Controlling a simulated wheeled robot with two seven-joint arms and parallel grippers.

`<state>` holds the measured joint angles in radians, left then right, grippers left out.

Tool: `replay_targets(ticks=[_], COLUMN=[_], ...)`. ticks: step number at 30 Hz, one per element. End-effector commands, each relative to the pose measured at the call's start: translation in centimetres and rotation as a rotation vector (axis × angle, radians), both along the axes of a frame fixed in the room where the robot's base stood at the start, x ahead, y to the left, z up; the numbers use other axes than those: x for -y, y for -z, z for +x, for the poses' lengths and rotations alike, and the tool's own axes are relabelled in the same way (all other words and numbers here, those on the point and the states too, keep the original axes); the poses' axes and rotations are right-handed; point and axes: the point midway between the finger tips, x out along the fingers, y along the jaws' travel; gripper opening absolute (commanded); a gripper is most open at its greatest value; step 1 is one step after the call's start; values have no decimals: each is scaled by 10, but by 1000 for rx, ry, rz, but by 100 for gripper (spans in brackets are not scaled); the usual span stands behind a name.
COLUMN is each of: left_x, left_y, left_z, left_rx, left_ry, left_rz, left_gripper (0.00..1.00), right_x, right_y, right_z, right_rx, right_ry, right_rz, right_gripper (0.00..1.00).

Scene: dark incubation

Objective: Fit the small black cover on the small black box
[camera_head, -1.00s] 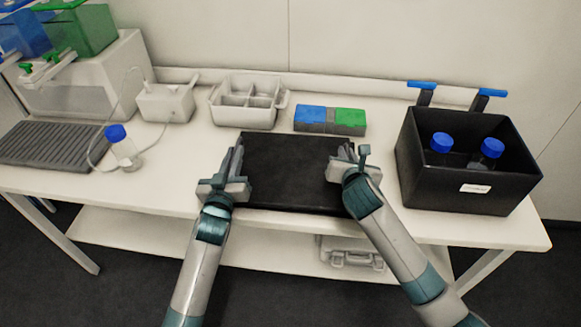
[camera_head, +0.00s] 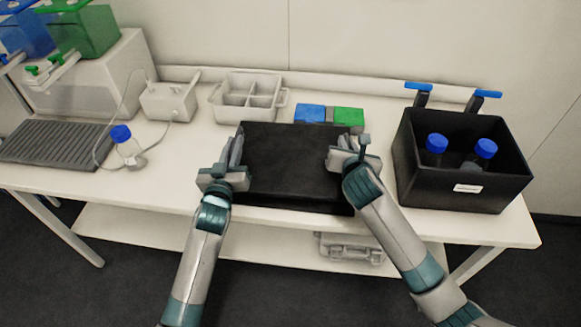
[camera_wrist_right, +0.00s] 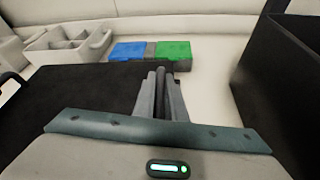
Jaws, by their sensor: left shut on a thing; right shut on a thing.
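The black cover (camera_head: 290,160), a wide flat dark piece, is between my two grippers at the front middle of the table. My left gripper (camera_head: 232,160) is shut on its left edge and my right gripper (camera_head: 345,155) on its right edge. In the right wrist view the cover (camera_wrist_right: 75,90) extends left from the closed fingers (camera_wrist_right: 160,95). The open black box (camera_head: 460,190) stands to the right, apart from the cover. Two blue-capped bottles (camera_head: 437,145) are inside it. Whatever lies under the cover is hidden.
A blue and green block pair (camera_head: 348,115) sits just behind the cover, partly hidden. A white divided tray (camera_head: 283,104) and small white device (camera_head: 168,100) are further left. A blue-capped bottle (camera_head: 128,148) stands near a grey ribbed plate (camera_head: 50,142). Blue-handled tools (camera_head: 422,93) are behind the box.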

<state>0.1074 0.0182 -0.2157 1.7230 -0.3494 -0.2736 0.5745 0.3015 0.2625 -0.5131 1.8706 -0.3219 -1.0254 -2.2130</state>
Motion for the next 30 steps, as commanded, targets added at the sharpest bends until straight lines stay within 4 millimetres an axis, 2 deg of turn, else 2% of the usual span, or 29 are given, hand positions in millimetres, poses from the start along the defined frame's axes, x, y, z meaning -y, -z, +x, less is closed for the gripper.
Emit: replay_targets(ticks=[20, 30], left_x=[-1, -1], left_y=[-3, -11], left_z=[1, -12], left_rx=[5, 5], left_ry=[-1, -1], left_rz=[-3, -2], left_gripper=[0, 0], right_x=[-1, -1], right_y=[0, -9], right_z=[-1, -14], right_rx=[-2, -1], right_ry=[-3, -3], right_rz=[0, -1], right_gripper=[0, 0])
